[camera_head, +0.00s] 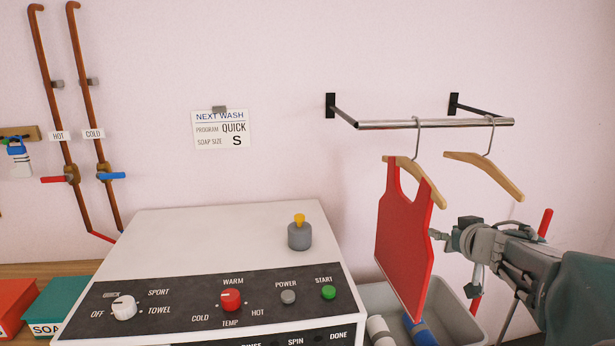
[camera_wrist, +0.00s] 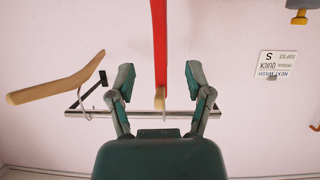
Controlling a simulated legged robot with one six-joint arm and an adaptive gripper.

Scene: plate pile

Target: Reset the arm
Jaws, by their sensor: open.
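My gripper (camera_head: 453,262) is open at the right in the head view, just right of a red tank top (camera_head: 405,240). The tank top hangs on a wooden hanger (camera_head: 428,180) hooked on a wall rail (camera_head: 400,124). In the wrist view, my gripper's (camera_wrist: 158,85) two fingers are spread. The red tank top (camera_wrist: 159,40) shows edge-on in line with the gap between them. I cannot tell how deep it is between the fingers, but they look apart from it.
An empty wooden hanger (camera_head: 485,172) hangs at the rail's right. Below is a grey bin (camera_head: 462,322) with rolled items. A white washer (camera_head: 215,240) with knobs stands left, carrying a grey pot-like object (camera_head: 299,237). A sign (camera_head: 221,130) and pipes (camera_head: 62,120) are on the wall.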

